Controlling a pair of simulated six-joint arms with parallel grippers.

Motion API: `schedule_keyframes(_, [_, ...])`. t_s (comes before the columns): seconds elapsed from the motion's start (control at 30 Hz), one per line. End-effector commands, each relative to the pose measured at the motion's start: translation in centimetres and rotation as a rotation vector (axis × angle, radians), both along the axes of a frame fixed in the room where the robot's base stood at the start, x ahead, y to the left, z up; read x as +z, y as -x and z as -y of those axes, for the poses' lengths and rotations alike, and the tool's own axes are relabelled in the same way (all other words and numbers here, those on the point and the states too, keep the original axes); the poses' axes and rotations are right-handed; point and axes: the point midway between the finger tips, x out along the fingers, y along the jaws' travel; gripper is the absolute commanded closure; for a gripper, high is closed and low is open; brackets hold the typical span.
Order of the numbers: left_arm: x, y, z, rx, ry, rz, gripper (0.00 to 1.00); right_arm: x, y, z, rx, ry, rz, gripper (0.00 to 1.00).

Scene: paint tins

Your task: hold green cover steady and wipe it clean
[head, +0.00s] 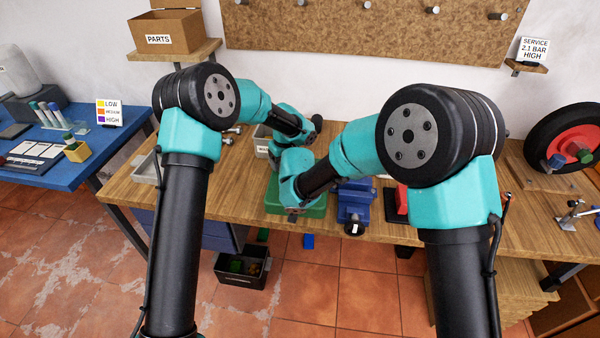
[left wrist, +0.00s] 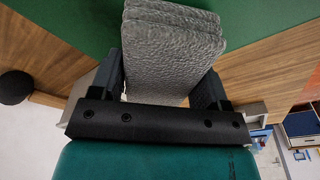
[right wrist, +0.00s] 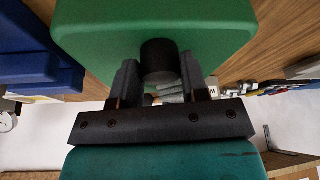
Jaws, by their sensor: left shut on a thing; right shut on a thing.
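The green cover (head: 274,198) lies on the wooden workbench near its front edge, partly hidden by my arms in the head view. It also shows in the left wrist view (left wrist: 60,28) and the right wrist view (right wrist: 210,28). My right gripper (right wrist: 158,80) is shut on the cover's black knob (right wrist: 160,58). My left gripper (left wrist: 168,85) is shut on a folded grey cloth (left wrist: 172,50) with a rough weave. The cloth's far end reaches over the green surface; I cannot tell whether it touches. No dirt is clearly visible on the cover.
A blue vise-like block (head: 355,203) stands right of the cover, with a red object (head: 397,203) beyond it. A grey tray (head: 147,168) sits at the bench's left end. A dark bin (head: 243,268) is on the floor below. A blue table (head: 60,180) stands at left.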

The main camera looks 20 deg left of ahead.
Motion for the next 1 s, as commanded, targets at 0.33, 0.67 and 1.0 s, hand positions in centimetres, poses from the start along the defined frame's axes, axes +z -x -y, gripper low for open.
schedule_keyframes(0.33, [-0.1, 0.0, 0.0, 0.000, 0.000, 0.002, 0.59, -0.2, 0.1, 0.1, 0.000, 0.002, -0.003, 0.97])
schedule_keyframes(0.67, [-0.4, -0.1, 0.2, 0.000, 0.000, 0.004, 0.59, -0.2, 0.1, 0.1, 0.000, 0.002, -0.003, 0.97])
schedule_keyframes(1.0, [0.0, -0.4, 2.5, -0.001, 0.000, 0.003, 0.59, -0.2, 0.1, 0.0, 0.000, 0.002, -0.003, 0.97])
